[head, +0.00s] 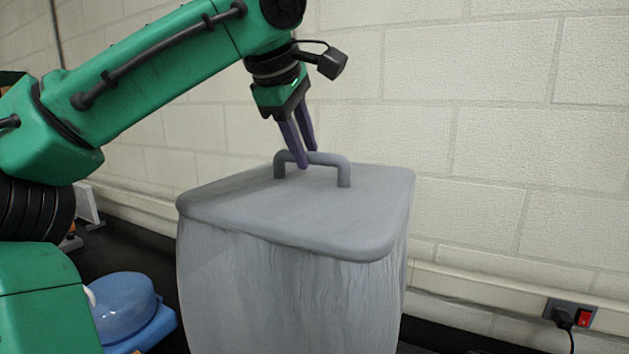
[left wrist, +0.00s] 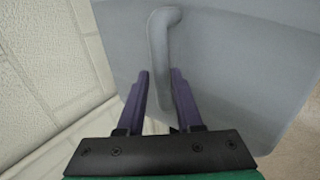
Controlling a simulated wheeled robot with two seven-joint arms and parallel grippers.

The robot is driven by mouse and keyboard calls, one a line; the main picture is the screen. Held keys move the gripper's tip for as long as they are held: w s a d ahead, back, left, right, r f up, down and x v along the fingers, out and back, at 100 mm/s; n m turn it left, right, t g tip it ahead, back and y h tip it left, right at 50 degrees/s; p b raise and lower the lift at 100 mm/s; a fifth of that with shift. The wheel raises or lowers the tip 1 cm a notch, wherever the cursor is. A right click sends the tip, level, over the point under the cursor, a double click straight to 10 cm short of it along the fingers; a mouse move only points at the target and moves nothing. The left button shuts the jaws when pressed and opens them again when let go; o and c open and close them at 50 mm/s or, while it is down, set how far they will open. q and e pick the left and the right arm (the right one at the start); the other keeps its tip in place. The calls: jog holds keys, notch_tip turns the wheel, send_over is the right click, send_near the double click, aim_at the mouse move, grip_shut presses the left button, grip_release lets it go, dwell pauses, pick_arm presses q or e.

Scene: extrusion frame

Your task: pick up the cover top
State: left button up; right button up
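The cover top (head: 340,213) is a flat grey lid with rounded corners and a raised bar handle (head: 343,170). It lies on a tall grey bin (head: 290,295). My left gripper (head: 308,160) points down at the handle, its two purple fingers apart on either side of the bar. In the left wrist view the handle (left wrist: 159,45) runs down toward the gap between the open fingers (left wrist: 158,82), and the lid (left wrist: 225,60) fills the area behind. Whether the fingers touch the bar is not clear. My right gripper is not in view.
A white brick wall (head: 500,130) stands close behind the bin. A blue translucent container (head: 124,305) sits low at the left. A wall socket with a red switch (head: 572,313) and a black plug is at the lower right.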

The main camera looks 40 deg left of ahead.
pick_arm(q)
jog(key=x, duration=0.3)
jog(key=shift+w+r, duration=0.1)
jog(key=shift+s+d, duration=0.1)
jog(key=shift+s, duration=0.3)
jog(key=shift+s+r, duration=0.1)
jog(key=shift+c, duration=1.1)
grip_shut()
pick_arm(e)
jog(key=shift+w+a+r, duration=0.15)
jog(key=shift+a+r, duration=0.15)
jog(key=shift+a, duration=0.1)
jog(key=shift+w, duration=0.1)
pick_arm(q)
jog(key=shift+r, duration=0.15)
notch_tip(320, 180, up, 10)
jog(key=shift+d+f, duration=0.15)
jog(key=shift+f, duration=0.05)
jog(key=shift+w, duration=0.2)
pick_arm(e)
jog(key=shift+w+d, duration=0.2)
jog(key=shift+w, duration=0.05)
